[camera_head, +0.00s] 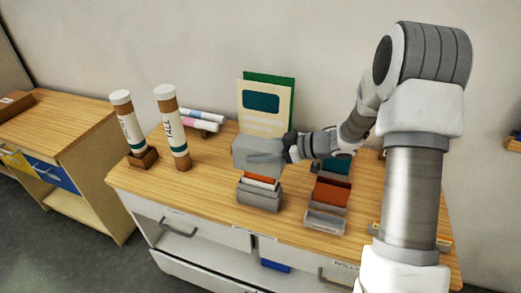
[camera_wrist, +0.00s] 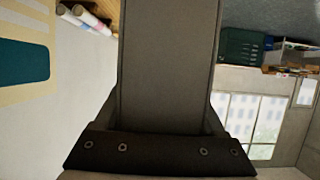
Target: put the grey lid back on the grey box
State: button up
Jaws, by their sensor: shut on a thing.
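The grey lid (camera_head: 256,156) is held above the grey box (camera_head: 260,197) on the wooden table. My gripper (camera_head: 287,152) is shut on the lid's right side. In the wrist view the lid (camera_wrist: 167,65) fills the middle, between the dark fingers of my gripper (camera_wrist: 165,128). The grey box stands open at the table's front, with orange and white contents (camera_head: 260,182) showing above its rim. The lid is over these contents, with a gap above the box walls. I cannot tell whether it touches the contents.
Right of the box is another open grey container (camera_head: 324,221) with orange contents. A cream and green board (camera_head: 266,103) stands behind the lid. Two white-capped tubes (camera_head: 172,128) (camera_head: 128,122) stand at left, with rolled papers (camera_head: 202,120) behind. The front left tabletop is clear.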

jog(key=shift+f, duration=0.15)
dwell(0.3)
jog(key=shift+f+b, duration=1.2)
jog(key=shift+f, duration=1)
jog(key=shift+f, duration=0.1)
jog(key=shift+f+b, duration=1.25)
jog(key=shift+f, duration=0.95)
jog(key=o, duration=1.3)
jog(key=v, duration=1.7)
jog(key=shift+s+d, duration=0.2)
